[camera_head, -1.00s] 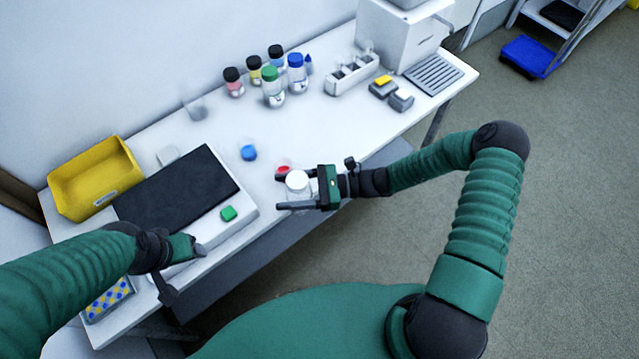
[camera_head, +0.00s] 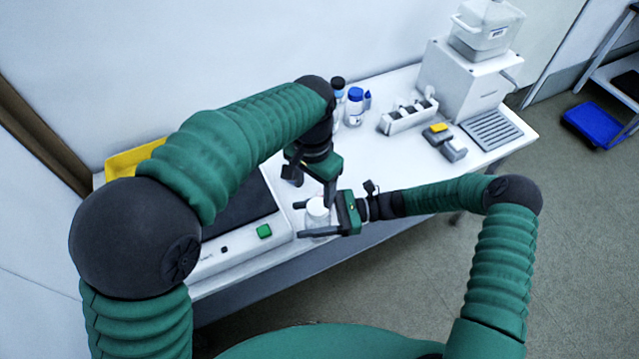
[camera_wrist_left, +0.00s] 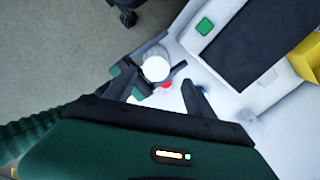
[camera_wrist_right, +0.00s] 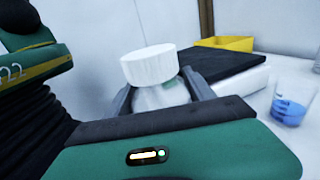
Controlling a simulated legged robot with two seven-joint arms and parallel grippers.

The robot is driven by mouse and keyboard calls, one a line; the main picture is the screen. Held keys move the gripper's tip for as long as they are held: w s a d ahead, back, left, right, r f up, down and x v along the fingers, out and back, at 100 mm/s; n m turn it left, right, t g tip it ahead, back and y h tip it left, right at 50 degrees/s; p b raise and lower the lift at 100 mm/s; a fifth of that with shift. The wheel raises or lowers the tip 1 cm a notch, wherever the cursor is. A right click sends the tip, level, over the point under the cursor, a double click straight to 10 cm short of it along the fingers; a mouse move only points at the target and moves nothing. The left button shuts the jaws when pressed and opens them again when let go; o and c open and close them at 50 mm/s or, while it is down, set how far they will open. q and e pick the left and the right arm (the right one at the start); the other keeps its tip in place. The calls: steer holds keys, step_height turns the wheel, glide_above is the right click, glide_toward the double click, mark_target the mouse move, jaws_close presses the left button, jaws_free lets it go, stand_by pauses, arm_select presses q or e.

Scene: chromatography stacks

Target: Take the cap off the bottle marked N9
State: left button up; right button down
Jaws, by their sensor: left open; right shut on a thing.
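A bottle with a wide white cap (camera_head: 317,207) is gripped by my right gripper (camera_head: 302,220) near the bench's front edge. In the right wrist view the fingers flank its pale body (camera_wrist_right: 163,97), below the cap (camera_wrist_right: 148,66). It looks roughly upright; a small greenish label shows, but I cannot read its marking. My left gripper (camera_head: 310,190) is open, just above and behind the bottle. In the left wrist view the white cap (camera_wrist_left: 155,69) lies ahead, near the open fingers and not clasped.
A device with a black top (camera_head: 240,205) and green button (camera_head: 264,231) stands to the left, before a yellow bin (camera_head: 133,158). Capped bottles (camera_head: 354,107) and a white rack (camera_head: 408,115) are behind. A beaker of blue liquid (camera_wrist_right: 291,108) shows in the right wrist view.

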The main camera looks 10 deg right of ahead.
mark_target(321, 207)
arm_select(q)
steer(key=shift+d+r, duration=0.15)
steer(key=shift+d, duration=0.4)
steer(key=shift+s+f, duration=0.1)
steer(key=shift+f, duration=0.2)
step_height(321, 207, down, 6)
steer(key=shift+a, duration=0.15)
steer(key=shift+f, duration=0.65)
steer(key=shift+c, duration=0.3)
jaws_close()
steer(key=n, duration=0.2)
steer(key=shift+d+n, duration=0.25)
steer(key=shift+n, duration=0.05)
